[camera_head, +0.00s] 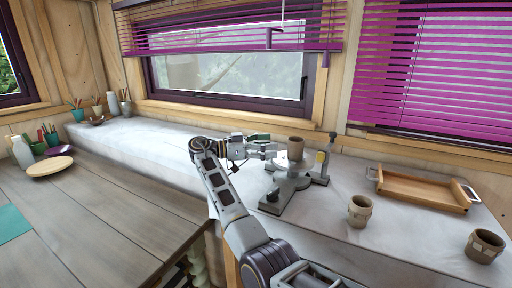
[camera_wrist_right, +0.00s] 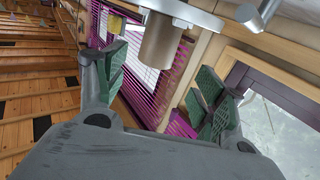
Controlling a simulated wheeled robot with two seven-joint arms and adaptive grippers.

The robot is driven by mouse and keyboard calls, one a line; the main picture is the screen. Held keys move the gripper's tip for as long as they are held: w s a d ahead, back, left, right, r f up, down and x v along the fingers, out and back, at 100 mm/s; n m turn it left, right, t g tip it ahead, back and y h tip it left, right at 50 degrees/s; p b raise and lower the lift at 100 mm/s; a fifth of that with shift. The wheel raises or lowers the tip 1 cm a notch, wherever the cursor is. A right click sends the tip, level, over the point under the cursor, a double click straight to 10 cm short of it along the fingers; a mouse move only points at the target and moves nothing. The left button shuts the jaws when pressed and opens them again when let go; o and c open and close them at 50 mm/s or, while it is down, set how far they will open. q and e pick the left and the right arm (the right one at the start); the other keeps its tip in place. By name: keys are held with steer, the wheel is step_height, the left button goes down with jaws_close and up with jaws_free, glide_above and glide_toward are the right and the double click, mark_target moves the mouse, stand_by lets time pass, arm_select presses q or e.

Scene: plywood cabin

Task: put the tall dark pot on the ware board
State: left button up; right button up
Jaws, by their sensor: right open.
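A plain brown, tall pot (camera_head: 296,148) stands upright on a grey metal stand (camera_head: 290,186) on the right-hand counter. My right gripper (camera_head: 268,147) is just left of this pot, open, with its fingers pointing toward it. In the right wrist view, which is turned over, the pot (camera_wrist_right: 160,45) shows beyond and between the two green-padded fingers (camera_wrist_right: 160,80), with a round metal plate (camera_wrist_right: 170,12) at its base. The fingers appear apart from it. A wooden board with raised edges and metal handles (camera_head: 422,187) lies empty to the right. My left gripper is out of view.
A tan lugged pot (camera_head: 360,211) and a brown lugged pot (camera_head: 485,246) stand on the counter in front of the board. A grey and yellow upright part (camera_head: 321,166) stands right of the brown pot. The counter left of my gripper is mostly clear.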

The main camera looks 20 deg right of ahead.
steer(key=a, duration=0.3)
steer(key=shift+w+a, duration=0.35)
steer(key=shift+a, duration=0.05)
steer(key=shift+o, duration=0.5)
steer(key=shift+f, duration=0.1)
